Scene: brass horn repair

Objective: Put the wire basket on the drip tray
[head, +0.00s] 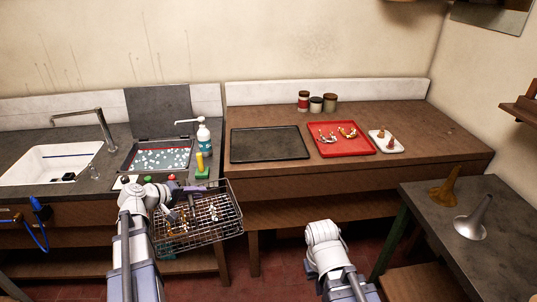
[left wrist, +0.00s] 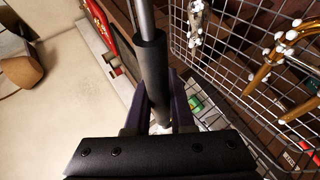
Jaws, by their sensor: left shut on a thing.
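The wire basket (head: 215,220) hangs in the air in front of the counter edge, with brass and silvery parts inside. My left gripper (head: 172,197) is at its left side. In the left wrist view the gripper (left wrist: 160,105) is shut on the basket's black handle grip (left wrist: 151,62), and the mesh (left wrist: 230,62) shows to the right. The drip tray (head: 270,146), dark and flat, lies empty on the wooden bench, to the right of and beyond the basket. My right arm is low in the middle of the head view; its fingers do not show.
Behind the basket are an open tank (head: 160,158) of liquid, a pump bottle (head: 203,137) and a yellow-green object (head: 201,168). Right of the drip tray are a red tray (head: 340,140) of parts and a small white dish (head: 386,143). Jars (head: 316,103) stand behind.

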